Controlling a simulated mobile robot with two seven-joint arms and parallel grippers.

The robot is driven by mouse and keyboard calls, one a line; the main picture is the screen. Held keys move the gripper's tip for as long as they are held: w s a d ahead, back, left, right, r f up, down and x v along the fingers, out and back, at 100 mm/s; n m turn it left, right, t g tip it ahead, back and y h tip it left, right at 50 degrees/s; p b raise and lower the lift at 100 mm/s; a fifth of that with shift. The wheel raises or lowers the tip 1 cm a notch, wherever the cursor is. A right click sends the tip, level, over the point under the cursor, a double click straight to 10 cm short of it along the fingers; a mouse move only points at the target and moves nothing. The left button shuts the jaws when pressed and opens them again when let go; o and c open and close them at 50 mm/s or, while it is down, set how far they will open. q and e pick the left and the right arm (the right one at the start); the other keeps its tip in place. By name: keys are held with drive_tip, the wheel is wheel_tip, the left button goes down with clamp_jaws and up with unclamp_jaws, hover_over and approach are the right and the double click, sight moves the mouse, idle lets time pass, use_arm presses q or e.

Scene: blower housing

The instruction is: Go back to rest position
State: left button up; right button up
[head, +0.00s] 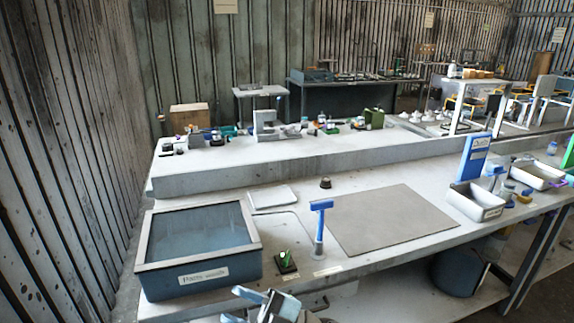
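My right gripper (234,304) shows at the bottom edge, in front of the workbench (330,262). Its two pale blue-grey fingers point left with a gap between them. It looks open, and I see nothing held in it. The lower finger and the arm behind are partly cut off by the frame. It is below and in front of the blue bin (200,275), apart from the things on the bench. My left gripper is not in view.
A blue T-shaped tool stands upright (319,230) near a small black block with a green part (286,262). A grey mat (390,220) lies bare at the centre. White trays (475,202) and a blue upright panel (473,158) are at right. A raised shelf (300,150) runs behind.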

drive_tip(key=d+f+m+t+h, duration=1.2)
drive_tip(key=d+f+m+t, duration=0.2)
drive_tip(key=m, duration=0.4)
drive_tip(key=s+d+f+m+g+h, duration=0.55)
drive_tip(key=s+d+f+h, duration=0.25)
drive_tip(key=s+d+f, duration=0.65)
use_arm(q)
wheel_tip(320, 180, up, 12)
drive_tip(key=p, duration=1.3)
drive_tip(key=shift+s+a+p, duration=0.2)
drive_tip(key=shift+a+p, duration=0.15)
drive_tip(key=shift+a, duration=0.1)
use_arm(e)
wheel_tip(320, 180, up, 10)
drive_tip(key=n, duration=0.1)
drive_tip(key=shift+a+r, duration=0.25)
drive_tip(key=shift+a, duration=0.2)
